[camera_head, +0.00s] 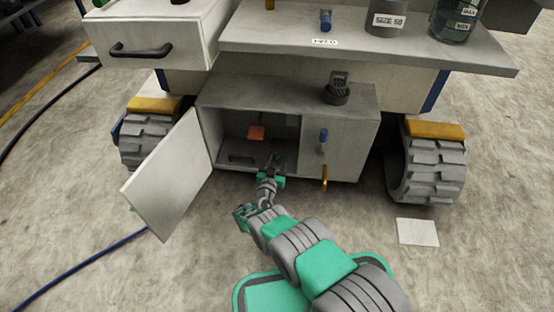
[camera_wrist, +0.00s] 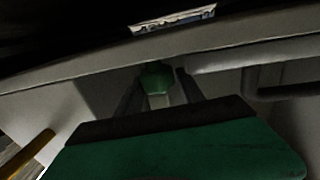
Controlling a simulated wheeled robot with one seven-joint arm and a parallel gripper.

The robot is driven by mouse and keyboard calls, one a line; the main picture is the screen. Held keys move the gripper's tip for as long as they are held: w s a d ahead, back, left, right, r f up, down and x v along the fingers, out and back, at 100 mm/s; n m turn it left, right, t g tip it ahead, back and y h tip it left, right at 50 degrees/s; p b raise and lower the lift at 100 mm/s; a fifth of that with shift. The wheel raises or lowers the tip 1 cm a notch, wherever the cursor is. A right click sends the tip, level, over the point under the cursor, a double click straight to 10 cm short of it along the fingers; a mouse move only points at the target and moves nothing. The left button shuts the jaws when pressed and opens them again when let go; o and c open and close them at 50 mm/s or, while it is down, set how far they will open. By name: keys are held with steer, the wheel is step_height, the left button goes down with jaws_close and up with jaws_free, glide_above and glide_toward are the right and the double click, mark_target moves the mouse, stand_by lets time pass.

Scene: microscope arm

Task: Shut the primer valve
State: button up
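No part is clearly labelled as the primer valve, so I cannot tell which it is. An orange-red piece (camera_head: 256,133) shows inside the open left compartment. My gripper (camera_head: 274,162) is at the mouth of that compartment, left of the blue handle and the yellow lever. In the wrist view, two dark fingers (camera_wrist: 160,88) stand apart, with a green rounded piece (camera_wrist: 157,76) between them; contact cannot be told.
The white cabinet door (camera_head: 170,180) stands open on the left. A grey cabinet top (camera_head: 270,92) carries a dark fitting (camera_head: 338,90). A shelf (camera_head: 350,50) overhangs it. Wheels (camera_head: 430,165) flank the cabinet. A pale sheet (camera_head: 418,232) lies on the floor to the right.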

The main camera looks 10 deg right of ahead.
steer(key=shift+o, duration=1.8)
steer(key=shift+d, duration=0.15)
steer(key=p+v, duration=0.3)
steer(key=v, duration=0.4)
steer(key=shift+s, duration=0.35)
